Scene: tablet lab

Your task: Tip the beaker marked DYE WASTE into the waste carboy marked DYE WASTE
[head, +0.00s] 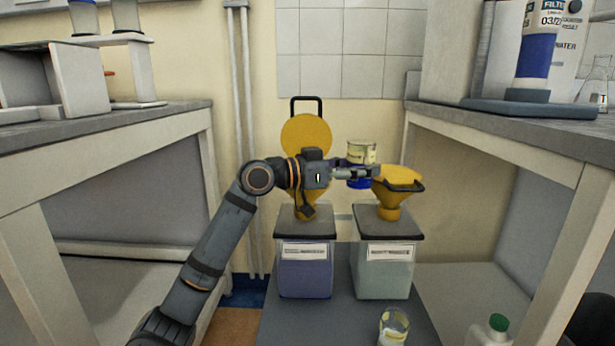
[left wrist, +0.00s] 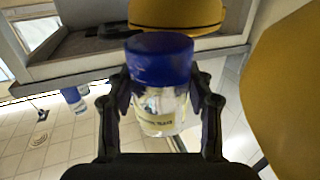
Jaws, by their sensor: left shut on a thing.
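My left gripper (head: 352,172) is shut on a beaker (head: 361,153) with a pale label and deep blue at its base. The beaker is upright in the head view, above and between the two carboys. In the left wrist view the beaker (left wrist: 160,85) sits between the fingers; its label is too blurred to read surely. The left carboy (head: 305,272) holds violet-blue liquid, and its yellow funnel has its round lid (head: 306,133) raised. The right carboy (head: 384,276) looks pale green-grey; its yellow funnel (head: 398,178) appears covered. The carboy labels are unreadable. My right gripper is out of view.
A small beaker (head: 394,328) stands in front of the right carboy, and a green-capped bottle (head: 490,331) stands to its right. Benches flank the space at left (head: 150,118) and right (head: 500,121). The wall is close behind the carboys.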

